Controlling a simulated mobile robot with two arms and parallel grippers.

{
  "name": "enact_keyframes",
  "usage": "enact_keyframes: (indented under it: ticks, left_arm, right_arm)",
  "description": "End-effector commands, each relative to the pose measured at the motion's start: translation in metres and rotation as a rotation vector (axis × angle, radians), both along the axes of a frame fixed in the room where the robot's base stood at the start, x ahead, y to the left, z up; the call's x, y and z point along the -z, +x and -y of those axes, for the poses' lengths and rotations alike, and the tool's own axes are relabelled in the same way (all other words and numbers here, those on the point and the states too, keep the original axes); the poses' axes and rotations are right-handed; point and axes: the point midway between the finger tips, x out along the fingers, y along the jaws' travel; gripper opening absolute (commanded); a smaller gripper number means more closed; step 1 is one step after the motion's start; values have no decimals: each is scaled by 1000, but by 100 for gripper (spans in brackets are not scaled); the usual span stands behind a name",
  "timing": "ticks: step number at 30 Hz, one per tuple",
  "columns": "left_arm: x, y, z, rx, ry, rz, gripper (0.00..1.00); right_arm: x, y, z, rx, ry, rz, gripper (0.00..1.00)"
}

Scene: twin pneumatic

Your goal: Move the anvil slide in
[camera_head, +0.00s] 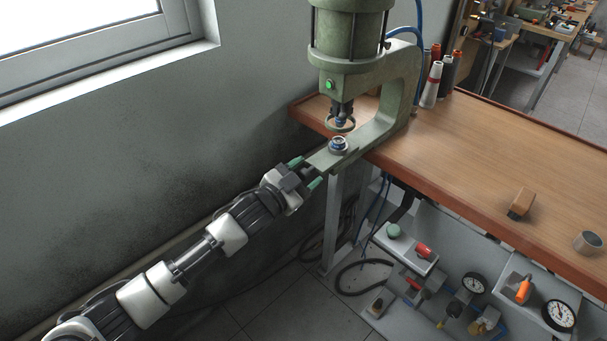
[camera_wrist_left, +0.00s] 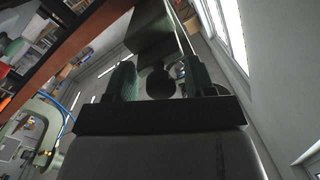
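The green pneumatic press (camera_head: 345,45) stands at the left end of the wooden workbench. Its anvil (camera_head: 338,145), a small round metal part, sits on the slide (camera_head: 330,157), which sticks out toward the front left past the bench edge. My left gripper (camera_head: 306,175) is at the slide's outer end, with its green fingertips apart. In the left wrist view, the two green fingers (camera_wrist_left: 158,82) are spread, with a dark round knob (camera_wrist_left: 160,83) showing between them. I cannot tell whether the fingers touch it. My right gripper is not in view.
A wall and window stand on the left.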

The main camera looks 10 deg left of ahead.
Motion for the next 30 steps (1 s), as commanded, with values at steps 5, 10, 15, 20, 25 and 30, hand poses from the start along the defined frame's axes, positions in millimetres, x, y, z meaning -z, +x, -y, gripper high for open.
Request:
enact_keyframes:
  ticks: [5, 10, 15, 20, 25, 30]
  left_arm:
    - [1, -1, -1, 1, 0, 0, 54]
    - [2, -15, -10, 0, 1, -2, 54]
    - [3, -43, -30, 1, 2, -2, 54]
    - [3, -69, -46, 1, 2, -3, 54]
    - [2, -85, -57, 1, 2, -2, 54]
    - [0, -89, -60, 1, 0, 0, 54]
  right_arm:
    - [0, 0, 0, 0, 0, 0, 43]
    - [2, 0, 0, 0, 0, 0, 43]
    - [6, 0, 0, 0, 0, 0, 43]
    - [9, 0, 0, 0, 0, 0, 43]
    - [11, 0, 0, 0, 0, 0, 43]
    - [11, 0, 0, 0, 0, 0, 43]
